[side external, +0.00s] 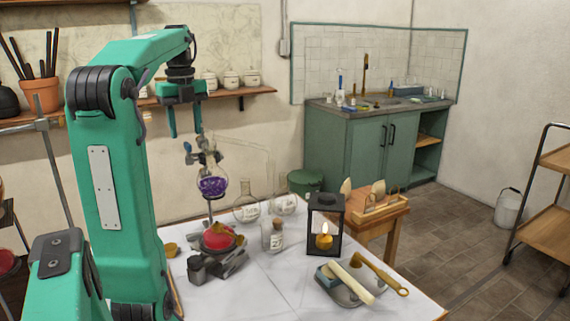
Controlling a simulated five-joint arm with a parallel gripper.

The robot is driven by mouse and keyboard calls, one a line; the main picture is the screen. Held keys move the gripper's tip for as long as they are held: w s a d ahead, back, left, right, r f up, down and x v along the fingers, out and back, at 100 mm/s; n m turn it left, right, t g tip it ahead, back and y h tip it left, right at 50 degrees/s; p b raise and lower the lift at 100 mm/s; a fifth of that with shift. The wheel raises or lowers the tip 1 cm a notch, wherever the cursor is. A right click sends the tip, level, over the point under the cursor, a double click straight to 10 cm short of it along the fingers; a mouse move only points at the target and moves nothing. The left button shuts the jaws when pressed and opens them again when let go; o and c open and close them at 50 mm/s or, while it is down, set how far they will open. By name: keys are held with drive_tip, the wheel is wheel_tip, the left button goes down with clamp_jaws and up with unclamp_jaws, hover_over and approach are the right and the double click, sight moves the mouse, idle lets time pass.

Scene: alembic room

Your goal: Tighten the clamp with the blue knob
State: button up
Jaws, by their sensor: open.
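My green gripper (186,132) hangs pointing down above the back left of the white table, its two fingers apart and empty. Just below the fingertips is a small metal clamp (204,156) at the neck of a round flask (212,184) with purple contents. A small dark blue knob (188,147) shows at the clamp's left side, below the gap between the fingers. I cannot tell whether a finger touches it. The knob's turn and the clamp's tightness are too small to tell.
Below the flask is a red round piece (218,237) on a dark metal base. Clear glass flasks (247,203), a corked bottle (273,236) and a black lantern (325,222) stand to the right. A grey tray (346,294) with tools lies at the front right. The table's front middle is clear.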

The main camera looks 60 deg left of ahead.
drive_tip(key=shift+c, duration=1.4)
drive_tip(key=shift+n, duration=0.3)
